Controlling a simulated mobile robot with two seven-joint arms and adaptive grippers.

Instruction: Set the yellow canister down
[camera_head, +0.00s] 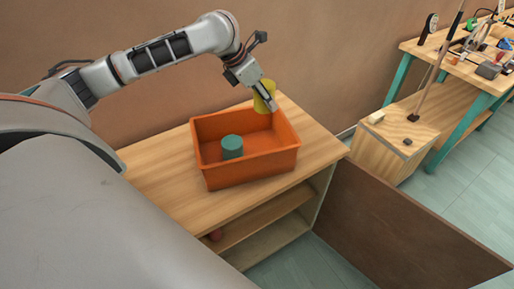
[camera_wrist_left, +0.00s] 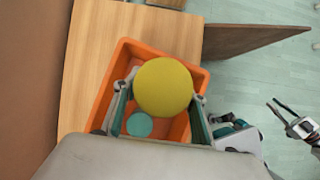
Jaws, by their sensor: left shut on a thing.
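The yellow canister (camera_head: 262,104) is held in my left gripper (camera_head: 266,97), above the back right part of the orange bin (camera_head: 250,168). In the left wrist view the round yellow end (camera_wrist_left: 163,87) sits between the two fingers, over the orange bin (camera_wrist_left: 104,88). A teal canister (camera_head: 232,147) stands inside the bin, left of the yellow one; it also shows in the left wrist view (camera_wrist_left: 139,124). My right gripper (camera_wrist_left: 279,106) shows at the right of the left wrist view, empty, with its fingers apart. It is out of the head view.
The bin stands on a wooden cabinet top (camera_head: 160,180), with bare wood to its left. A brown door panel (camera_head: 400,220) stands open at the cabinet's right. A workbench with tools (camera_head: 470,55) is at the far right.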

